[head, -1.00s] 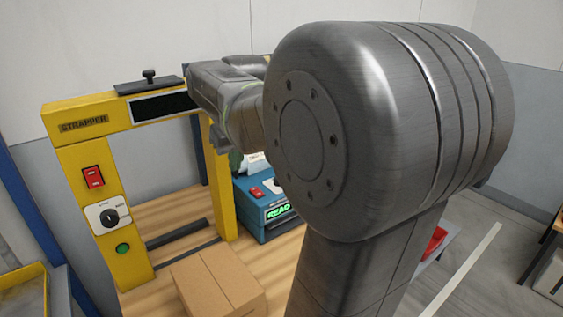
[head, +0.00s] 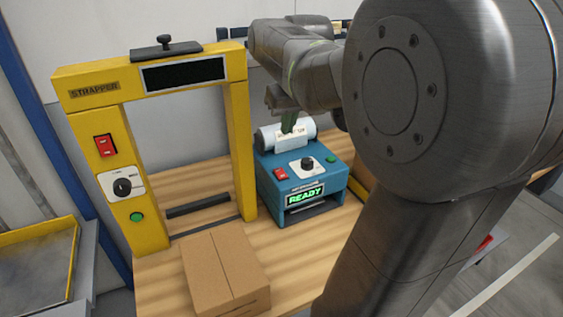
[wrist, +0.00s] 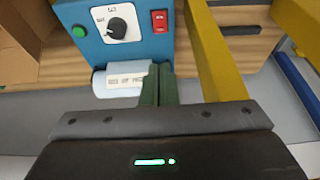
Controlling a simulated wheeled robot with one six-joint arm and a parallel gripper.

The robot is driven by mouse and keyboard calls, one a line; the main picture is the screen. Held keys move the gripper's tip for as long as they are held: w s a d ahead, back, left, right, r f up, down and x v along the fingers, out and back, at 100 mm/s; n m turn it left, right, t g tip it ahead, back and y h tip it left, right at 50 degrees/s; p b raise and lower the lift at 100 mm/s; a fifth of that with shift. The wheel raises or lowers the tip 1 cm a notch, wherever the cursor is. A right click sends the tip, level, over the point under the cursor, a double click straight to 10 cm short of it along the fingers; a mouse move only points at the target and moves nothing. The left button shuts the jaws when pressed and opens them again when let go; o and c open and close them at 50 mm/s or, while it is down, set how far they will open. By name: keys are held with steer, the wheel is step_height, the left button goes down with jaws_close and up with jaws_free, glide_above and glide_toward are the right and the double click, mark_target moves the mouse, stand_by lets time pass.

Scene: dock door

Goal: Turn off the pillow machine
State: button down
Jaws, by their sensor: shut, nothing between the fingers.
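The blue machine (head: 300,215) stands on the wooden bench right of the yellow frame, its display (head: 305,195) lit green with "READY". Its top has a red switch (head: 280,174), a dial (head: 308,164) and a green button (head: 331,159). A white roll (head: 268,138) lies along its rear. In the wrist view, the red switch (wrist: 160,21) is beyond the fingertips, with the dial (wrist: 117,28) to its left. My gripper (wrist: 159,68) is shut and empty, its green fingers by the roll's right end. In the head view, my gripper (head: 288,129) is over the roll; contact is unclear.
The yellow strapper (head: 88,125) stands left of the blue machine with its own red switch (head: 105,145), dial and green button. A cardboard box (head: 225,270) sits in front. A yellow-rimmed tray (head: 40,240) is at far left.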

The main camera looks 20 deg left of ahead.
steer(key=p, duration=0.1)
glide_toward(282, 174)
steer(key=a+f, duration=0.1)
steer(key=w+a+f, duration=0.1)
steer(key=f, duration=0.1)
steer(key=w+a+f, duration=0.1)
steer(key=shift+w+f, duration=0.25)
steer(key=shift+f, duration=0.75)
steer(key=shift+w+a+f, duration=0.1)
steer(key=shift+f, duration=0.2)
steer(key=shift+r, duration=0.1)
steer(key=shift+s+d, duration=0.6)
steer(key=shift+d, duration=0.05)
